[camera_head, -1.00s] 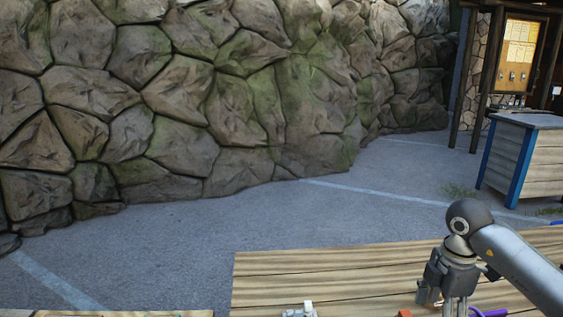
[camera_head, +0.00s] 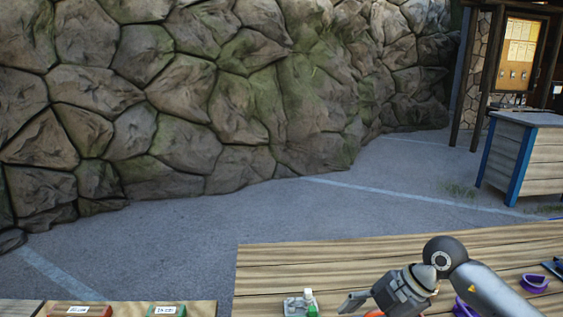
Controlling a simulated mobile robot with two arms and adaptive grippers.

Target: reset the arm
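My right arm comes in from the right. Its grey gripper (camera_head: 358,303) is tilted over the wooden table (camera_head: 290,262), with its fingers pointing to the lower left. One finger shows clearly; the other is hard to make out at the frame's bottom edge, so I cannot tell how far apart they are. I see nothing clearly held. My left arm and gripper are out of view.
Purple pieces (camera_head: 534,283) lie at the right. A red labelled box (camera_head: 80,310) and a green one (camera_head: 166,310) stand lower left. A stone wall (camera_head: 180,100) and wooden counter (camera_head: 525,155) stand behind.

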